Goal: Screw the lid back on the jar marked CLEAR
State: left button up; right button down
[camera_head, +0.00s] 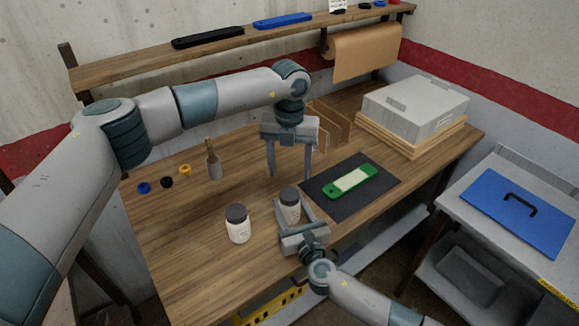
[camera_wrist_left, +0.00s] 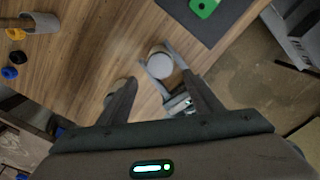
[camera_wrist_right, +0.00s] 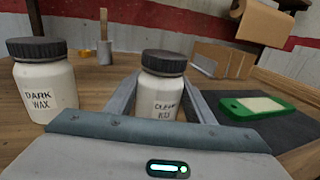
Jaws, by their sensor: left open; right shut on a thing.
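The jar marked CLEAR WAX (camera_wrist_right: 163,98) stands upright on the bench, between the fingers of my right gripper (camera_head: 292,208), which is shut on its body. A dark lid (camera_wrist_right: 164,62) sits on its mouth and looks level; I cannot tell whether it is screwed tight. The jar also shows in the head view (camera_head: 289,212), and its lid from above in the left wrist view (camera_wrist_left: 160,58). My left gripper (camera_head: 290,176) is open and empty, pointing down above the jar, its fingertips apart from the lid.
A similar jar marked DARK WAX (camera_wrist_right: 46,90), with a dark lid, stands just left of the held jar. A green tool (camera_head: 351,181) lies on a black mat (camera_head: 318,190) to the right. A cup with a brush (camera_head: 213,165) and small rings (camera_head: 167,182) are further left.

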aim_at(289, 193)
pick_arm(q)
jog(key=shift+f, duration=0.15)
jog(key=shift+f, duration=3.85)
jog(key=c, duration=1.1)
jog(key=m, duration=1.1)
jog(key=shift+m, duration=0.3)
jog(key=o, duration=1.2)
jog(key=shift+o, duration=0.2)
